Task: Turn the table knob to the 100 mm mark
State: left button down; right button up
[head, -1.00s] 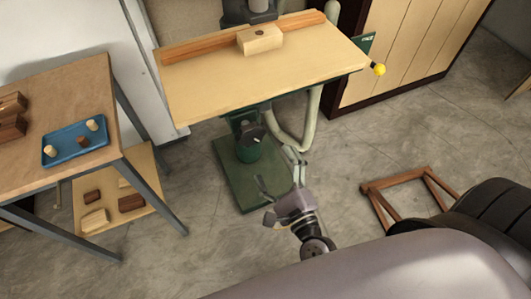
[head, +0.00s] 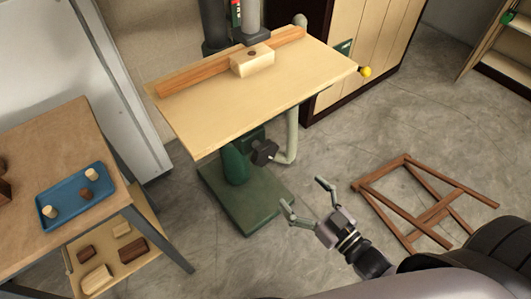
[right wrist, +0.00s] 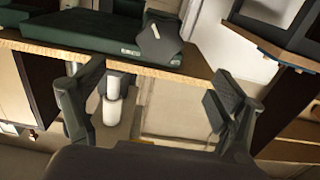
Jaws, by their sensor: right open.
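A machine table (head: 240,100) with a pale top stands on a green column. A dark faceted knob (head: 264,152) sits under its front edge, beside the green column. No scale or mark can be read. A dark angular block, probably the knob (right wrist: 160,40), shows in the right wrist view against a dark green part. My right gripper (head: 304,196) is open and empty, below and right of the knob and apart from it. Its spread fingers (right wrist: 158,88) also show in the right wrist view. My left gripper is not in view.
A yellow ball handle (head: 366,71) sticks out at the table's right corner. A wooden block (head: 252,64) and fence lie on top. A bench with a blue tray (head: 98,188) is at left.

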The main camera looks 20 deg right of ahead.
aim_at(267, 157)
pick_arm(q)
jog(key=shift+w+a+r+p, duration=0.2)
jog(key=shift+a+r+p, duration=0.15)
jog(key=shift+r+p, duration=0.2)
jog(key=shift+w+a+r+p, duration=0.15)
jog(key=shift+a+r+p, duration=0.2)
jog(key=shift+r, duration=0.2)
pick_arm(e)
jog(key=x, duration=1.5)
jog(key=shift+a, duration=0.1)
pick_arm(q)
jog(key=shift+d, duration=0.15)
pick_arm(e)
jog(key=c, duration=1.2)
jog(key=shift+o, duration=0.2)
jog(key=shift+n+p, duration=0.35)
jog(key=shift+n, duration=1.25)
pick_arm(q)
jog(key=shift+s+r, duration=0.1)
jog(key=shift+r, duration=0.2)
pick_arm(e)
jog(key=shift+f, duration=0.1)
